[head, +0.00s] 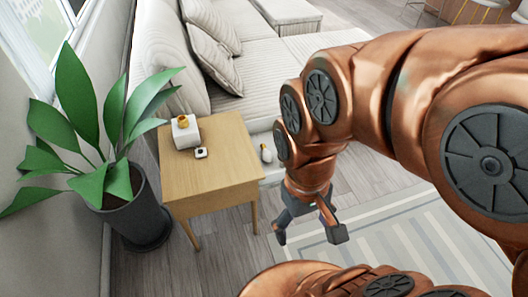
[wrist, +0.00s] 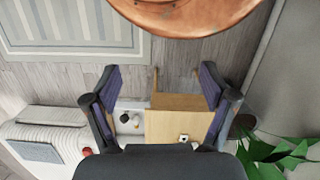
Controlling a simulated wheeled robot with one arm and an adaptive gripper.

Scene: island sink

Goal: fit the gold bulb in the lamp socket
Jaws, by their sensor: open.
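A white block (head: 186,134) with a gold, rounded piece (head: 183,121) on top stands near the back of the wooden side table (head: 226,168); I cannot tell whether the gold piece is the socket or a bulb. A small pale, bulb-like object (head: 266,153) lies on a low white surface beside the table. In the wrist view, a dark piece (wrist: 124,118) and a pale piece with a gold tint (wrist: 136,122) sit on that surface. My gripper (head: 309,232) is open and empty, right of the table and apart from everything; its fingers frame the table in the wrist view (wrist: 160,96).
A small white device with a dark face (head: 201,153) lies on the table, before the block. A potted plant (head: 131,205) stands close on the left. A sofa (head: 265,70) is behind. A striped rug (head: 385,230) covers the floor at right. The table's front part is clear.

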